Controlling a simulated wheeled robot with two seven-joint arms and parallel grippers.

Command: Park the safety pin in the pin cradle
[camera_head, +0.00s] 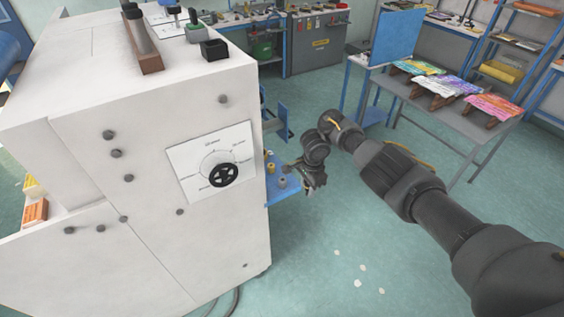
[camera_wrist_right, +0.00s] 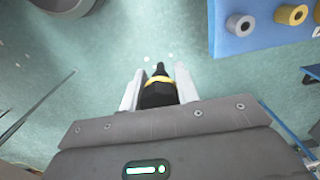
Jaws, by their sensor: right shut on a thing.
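My right gripper (camera_head: 309,188) is beside the right side of the white machine, close to a small blue shelf (camera_head: 284,192). In the right wrist view its two pale fingers (camera_wrist_right: 159,72) are shut on a black pin with a yellow band (camera_wrist_right: 157,92), which looks like the safety pin. The pin's dark tip points away from the wrist, over the floor. The blue shelf shows at the upper right of that view (camera_wrist_right: 222,40), apart from the pin, with a grey ring fitting (camera_wrist_right: 240,24) and a yellow one (camera_wrist_right: 291,14). I cannot pick out the cradle for certain. My left gripper is not in view.
The white machine (camera_head: 95,195) with a black dial (camera_head: 223,174) fills the left. A blue upright plate (camera_head: 282,121) juts from its side above the shelf. A grey table (camera_head: 450,110) with colourful packets stands at the back right. The green floor (camera_head: 330,225) below the gripper is mostly clear.

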